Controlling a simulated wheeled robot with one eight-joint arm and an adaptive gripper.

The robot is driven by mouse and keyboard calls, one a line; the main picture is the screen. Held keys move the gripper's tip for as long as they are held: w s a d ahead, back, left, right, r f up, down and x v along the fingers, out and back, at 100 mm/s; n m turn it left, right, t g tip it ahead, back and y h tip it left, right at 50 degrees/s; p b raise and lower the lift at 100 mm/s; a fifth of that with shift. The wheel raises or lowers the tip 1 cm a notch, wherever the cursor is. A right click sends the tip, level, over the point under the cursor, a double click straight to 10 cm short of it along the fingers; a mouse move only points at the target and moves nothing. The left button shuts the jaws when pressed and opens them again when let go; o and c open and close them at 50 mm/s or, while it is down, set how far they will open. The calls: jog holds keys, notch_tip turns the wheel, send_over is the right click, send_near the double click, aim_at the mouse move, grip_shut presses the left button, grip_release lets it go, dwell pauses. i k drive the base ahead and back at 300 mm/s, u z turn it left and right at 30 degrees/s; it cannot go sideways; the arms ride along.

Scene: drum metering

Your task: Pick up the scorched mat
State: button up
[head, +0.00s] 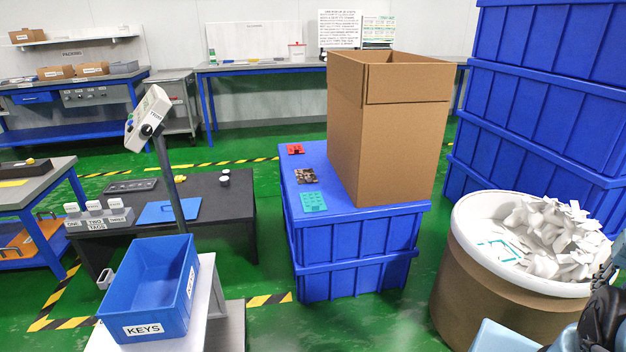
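The scorched mat is a small square mat (306,176), mottled dark brown and black. It lies flat on the blue lid of a stacked crate (318,234), left of a tall cardboard box. Parts of my own arm show at the lower right corner, well apart from the mats. No gripper fingertips can be made out there.
The tall open cardboard box (393,136) covers much of the crate top. A drum (500,308) of white scraps stands at the right, before stacked blue crates (535,95). A KEYS bin (128,330) and black table (228,204) are left. Green floor shows between.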

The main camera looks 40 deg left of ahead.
aim_at(306, 175)
jog(key=u, duration=2.5)
jog(key=k, duration=0.7)
jog(key=u, duration=0.95)
jog(key=k, duration=0.65)
jog(key=u, duration=0.25)
jog(key=i, duration=0.8)
jog(key=z, duration=1)
jog(key=i, duration=1.2)
jog(key=z, duration=0.65)
